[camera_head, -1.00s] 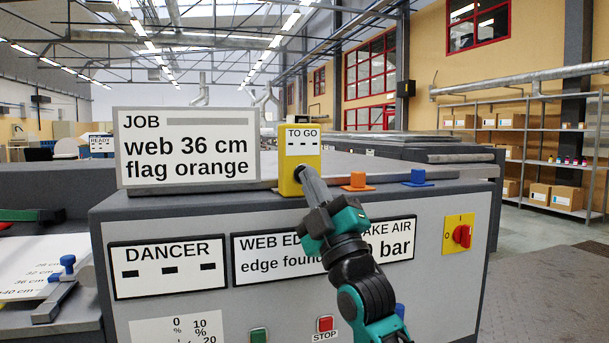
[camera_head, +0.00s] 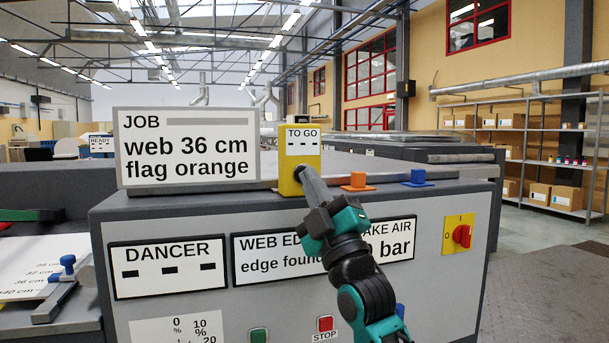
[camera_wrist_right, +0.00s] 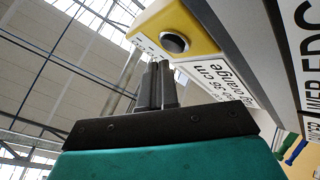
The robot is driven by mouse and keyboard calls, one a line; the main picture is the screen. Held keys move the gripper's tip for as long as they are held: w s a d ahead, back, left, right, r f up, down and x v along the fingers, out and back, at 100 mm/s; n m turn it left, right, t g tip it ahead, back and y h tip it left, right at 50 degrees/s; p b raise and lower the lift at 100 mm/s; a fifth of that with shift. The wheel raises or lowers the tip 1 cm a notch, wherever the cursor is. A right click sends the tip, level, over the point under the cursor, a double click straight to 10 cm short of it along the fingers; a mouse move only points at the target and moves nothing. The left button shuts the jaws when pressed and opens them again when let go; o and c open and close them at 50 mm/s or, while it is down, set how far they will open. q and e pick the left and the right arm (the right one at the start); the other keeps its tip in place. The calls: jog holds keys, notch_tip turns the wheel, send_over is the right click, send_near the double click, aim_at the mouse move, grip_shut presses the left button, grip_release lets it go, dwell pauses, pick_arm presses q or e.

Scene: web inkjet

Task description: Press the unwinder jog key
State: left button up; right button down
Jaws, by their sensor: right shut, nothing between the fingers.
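A yellow box (camera_head: 287,182) with a "TO GO" display stands on the front of the grey machine. A dark round key in a metal ring shows on its face in the right wrist view (camera_wrist_right: 175,42). No lettering on the key is readable, so I cannot confirm it is the unwinder jog key. My right gripper (camera_head: 303,172) is shut and empty, its fingertips in front of the lower part of the yellow box. In the wrist view the fingertips (camera_wrist_right: 159,66) appear close below the key; I cannot tell whether they touch. My left gripper is not in view.
The machine panel (camera_head: 215,310) carries a green button (camera_head: 259,335), a red STOP button (camera_head: 325,323) and a red-yellow rotary switch (camera_head: 461,236). A JOB sign (camera_head: 188,148) stands left of the box. Orange (camera_head: 358,180) and blue (camera_head: 417,177) flags sit to its right.

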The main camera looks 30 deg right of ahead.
dwell(0.8)
jog(key=shift+w+d, duration=0.1)
jog(key=shift+w, duration=0.3)
jog(key=shift+w+d, duration=0.1)
jog(key=shift+w, duration=0.3)
dwell(0.6)
jog(key=shift+s+a+p, duration=0.2)
jog(key=shift+s+p, duration=0.2)
jog(key=shift+s, duration=0.4)
jog(key=shift+s+a+p, duration=0.15)
jog(key=shift+s+a, duration=0.05)
jog(key=shift+s, duration=0.6)
jog(key=shift+s+a+p, duration=0.1)
jog(key=shift+s+a, duration=0.05)
jog(key=shift+s, duration=0.65)
jog(key=shift+s+a+p, duration=0.15)
jog(key=shift+s+a, duration=0.05)
jog(key=shift+s, duration=0.6)
